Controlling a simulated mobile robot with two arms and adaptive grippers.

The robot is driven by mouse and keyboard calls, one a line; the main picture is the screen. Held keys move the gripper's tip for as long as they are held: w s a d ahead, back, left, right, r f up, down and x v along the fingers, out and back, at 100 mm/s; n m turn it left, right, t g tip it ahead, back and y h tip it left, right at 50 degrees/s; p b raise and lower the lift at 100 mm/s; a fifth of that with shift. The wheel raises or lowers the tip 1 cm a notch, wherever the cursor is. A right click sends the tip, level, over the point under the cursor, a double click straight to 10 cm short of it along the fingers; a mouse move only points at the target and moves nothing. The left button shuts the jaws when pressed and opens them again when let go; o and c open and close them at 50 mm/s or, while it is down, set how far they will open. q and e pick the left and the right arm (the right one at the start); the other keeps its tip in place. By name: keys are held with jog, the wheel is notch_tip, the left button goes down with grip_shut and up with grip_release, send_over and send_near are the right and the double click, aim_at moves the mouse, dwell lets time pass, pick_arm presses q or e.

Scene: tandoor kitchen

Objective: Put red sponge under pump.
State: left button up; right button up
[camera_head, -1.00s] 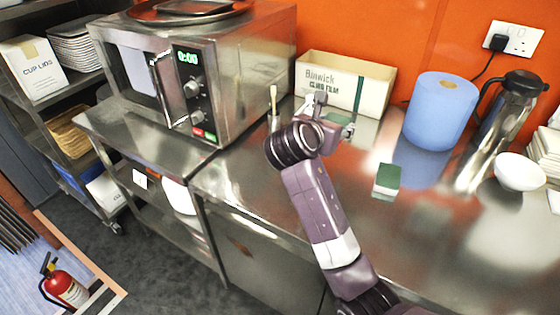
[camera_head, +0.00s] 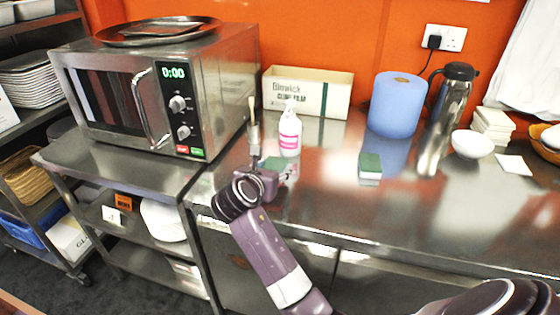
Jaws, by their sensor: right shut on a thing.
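My right gripper (camera_head: 272,166) is low over the steel counter, just in front of a white bottle with a pink label (camera_head: 290,134), which looks like the pump. The gripper is shut on a small green-topped piece that looks like a sponge (camera_head: 277,163); my fingers and wrist hide most of it, and no red shows clearly. Whether it touches the counter or the bottle I cannot tell. Another green-topped sponge (camera_head: 370,164) lies on the counter to the right, apart from the gripper. My left gripper is not in view.
A microwave (camera_head: 170,90) with trays on top stands left. A cling film box (camera_head: 308,92) is behind the bottle. A blue paper roll (camera_head: 397,104), a steel flask (camera_head: 446,115) and a white bowl (camera_head: 472,143) stand right. A brush handle (camera_head: 252,112) stands upright beside the bottle. The front-right counter is clear.

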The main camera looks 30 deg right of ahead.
jog(key=w+d, duration=0.5)
jog(key=d, duration=0.1)
jog(key=shift+w+d, duration=0.25)
jog(key=shift+w, duration=0.15)
jog(key=shift+w+d+f, duration=0.1)
jog(key=shift+d, duration=0.05)
notch_tip(320, 180, down, 3)
jog(key=shift+r, duration=0.1)
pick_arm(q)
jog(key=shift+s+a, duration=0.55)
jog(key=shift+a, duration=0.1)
pick_arm(e)
jog(key=shift+f, duration=0.25)
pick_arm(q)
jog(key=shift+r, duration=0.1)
pick_arm(e)
jog(key=shift+f, duration=0.1)
jog(key=o, duration=0.7)
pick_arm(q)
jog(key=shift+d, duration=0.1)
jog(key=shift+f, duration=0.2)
